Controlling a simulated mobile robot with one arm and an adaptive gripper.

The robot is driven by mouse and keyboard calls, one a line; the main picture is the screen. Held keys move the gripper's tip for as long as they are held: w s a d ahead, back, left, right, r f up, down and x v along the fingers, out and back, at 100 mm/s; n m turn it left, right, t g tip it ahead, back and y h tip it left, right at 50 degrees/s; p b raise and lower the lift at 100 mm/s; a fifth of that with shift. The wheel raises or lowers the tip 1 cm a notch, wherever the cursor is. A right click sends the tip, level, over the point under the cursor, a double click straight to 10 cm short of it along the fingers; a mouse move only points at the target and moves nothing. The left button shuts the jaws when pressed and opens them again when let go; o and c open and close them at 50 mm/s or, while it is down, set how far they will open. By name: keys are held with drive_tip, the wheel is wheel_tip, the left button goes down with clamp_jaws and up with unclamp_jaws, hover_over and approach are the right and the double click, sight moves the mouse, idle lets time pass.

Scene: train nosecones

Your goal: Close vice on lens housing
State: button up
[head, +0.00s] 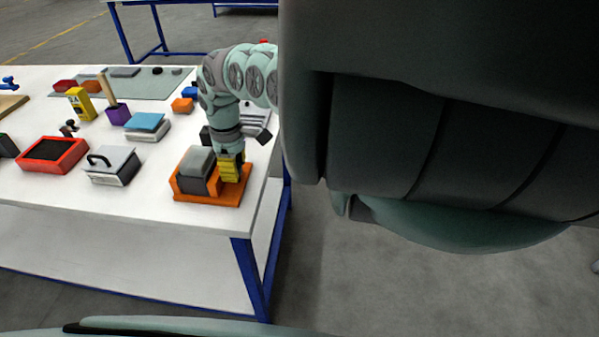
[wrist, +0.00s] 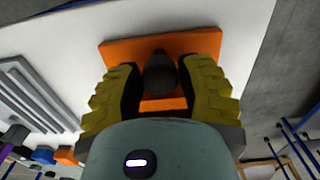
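The vice appears to be the orange base (head: 207,197) with dark grey blocks (head: 192,182) on it, near the table's front right corner. A lighter grey piece (head: 201,160) sits at these blocks; I cannot tell if it is the lens housing. My gripper (head: 231,168) points down with yellow fingers over the right part of the base. In the wrist view the orange base (wrist: 117,52) lies below, and a dark rounded knob (wrist: 160,74) stands between my spread fingers (wrist: 161,80). Small gaps show beside the knob; the grey blocks are hidden there.
A grey box with a black handle (head: 111,166) and a red tray (head: 52,154) stand to the left. A blue-topped block (head: 147,126), a purple holder (head: 118,115) and a yellow item (head: 81,104) are farther back. The white table (head: 150,202) is clear along its front edge.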

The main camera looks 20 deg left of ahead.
clamp_jaws()
drive_tip(key=shift+m, duration=0.4)
drive_tip(key=o, duration=0.6)
unclamp_jaws()
drive_tip(key=shift+c, duration=0.2)
